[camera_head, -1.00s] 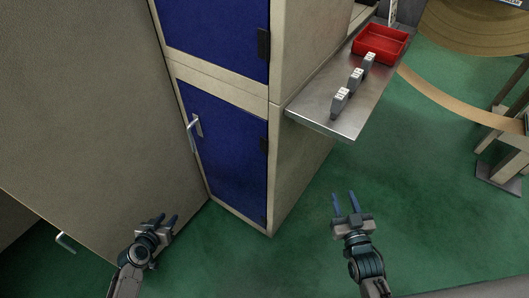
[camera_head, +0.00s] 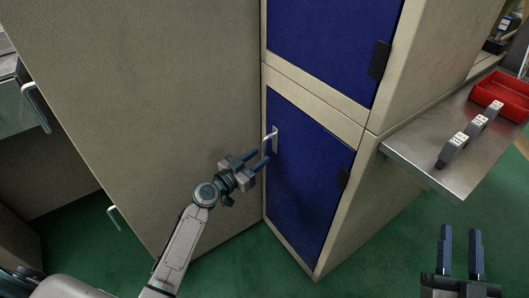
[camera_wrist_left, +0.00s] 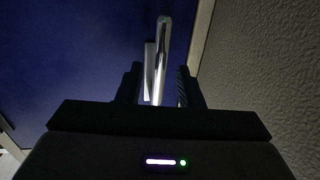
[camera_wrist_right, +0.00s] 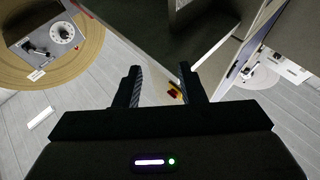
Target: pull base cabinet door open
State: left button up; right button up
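The lower blue cabinet door (camera_head: 305,175) is shut, with black hinges on its right side and a silver handle (camera_head: 274,140) near its upper left edge. In the left wrist view the handle (camera_wrist_left: 160,55) stands upright, its lower end between the two fingers. My left gripper (camera_head: 262,164) is open at the handle's lower part, a finger on each side. Gaps show between the fingers and the bar in the left wrist view. My right gripper (camera_head: 461,252) is open and empty at the lower right, away from the door.
Another blue door (camera_head: 335,45) is above. A metal shelf (camera_head: 420,165) juts from the cabinet's right side, holding a red tray (camera_head: 503,92) and several grey blocks (camera_head: 455,148). A large beige panel (camera_head: 160,100) stands left of the door. Green floor (camera_head: 400,240) is clear below the shelf.

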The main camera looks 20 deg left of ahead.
aim_at(263, 154)
pick_arm(q)
jog(key=shift+x, duration=1.7)
grip_shut()
jog(key=shift+s+a, duration=0.1)
